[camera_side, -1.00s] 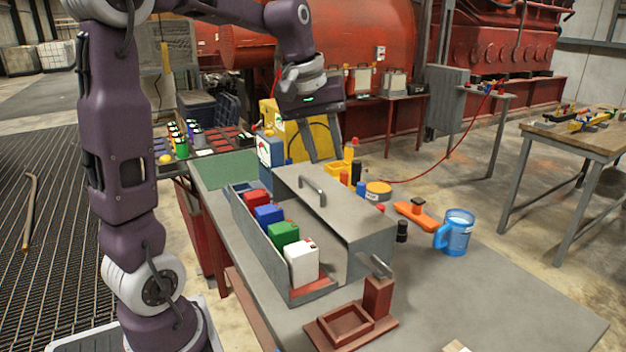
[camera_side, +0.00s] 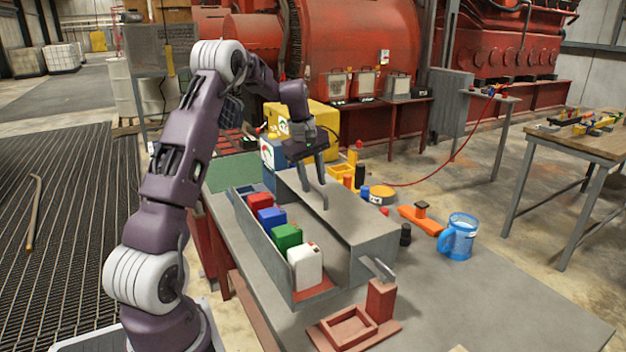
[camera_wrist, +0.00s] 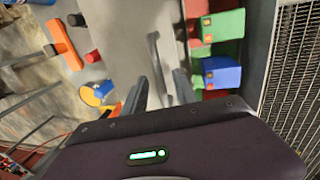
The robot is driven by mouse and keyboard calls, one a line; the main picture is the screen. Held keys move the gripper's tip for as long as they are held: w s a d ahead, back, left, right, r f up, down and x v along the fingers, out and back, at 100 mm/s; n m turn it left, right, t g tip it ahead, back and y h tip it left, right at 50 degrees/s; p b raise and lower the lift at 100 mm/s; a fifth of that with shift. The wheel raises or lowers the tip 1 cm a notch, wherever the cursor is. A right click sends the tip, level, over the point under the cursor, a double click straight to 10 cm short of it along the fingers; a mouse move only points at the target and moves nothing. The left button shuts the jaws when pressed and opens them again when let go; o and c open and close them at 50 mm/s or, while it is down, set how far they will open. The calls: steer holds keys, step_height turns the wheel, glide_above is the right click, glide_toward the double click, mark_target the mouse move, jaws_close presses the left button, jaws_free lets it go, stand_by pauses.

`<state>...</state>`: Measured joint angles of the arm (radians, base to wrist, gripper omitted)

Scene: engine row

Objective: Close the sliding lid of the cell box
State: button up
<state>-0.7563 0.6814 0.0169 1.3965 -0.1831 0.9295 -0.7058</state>
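The grey cell box (camera_side: 262,246) stands on the bench with its left side open, showing red, blue, green and white cells (camera_side: 287,237) in a row. Its grey sliding lid (camera_side: 352,212) sits off to the right side, with a bar handle on top. My gripper (camera_side: 316,186) is low over the lid with its fingers pointing down at the handle. In the wrist view, the handle (camera_wrist: 156,55) lies ahead of the gap between the fingers (camera_wrist: 160,90). The fingers are apart; I cannot tell whether they touch the handle.
A red-brown stand with a square tray (camera_side: 350,325) is at the box's near end. A blue mug (camera_side: 459,238), an orange tool (camera_side: 420,219), a yellow tape roll (camera_side: 382,194) and small cylinders stand right of the lid. The bench's front right is mostly clear.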

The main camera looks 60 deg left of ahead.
jaws_close()
stand_by(1.3)
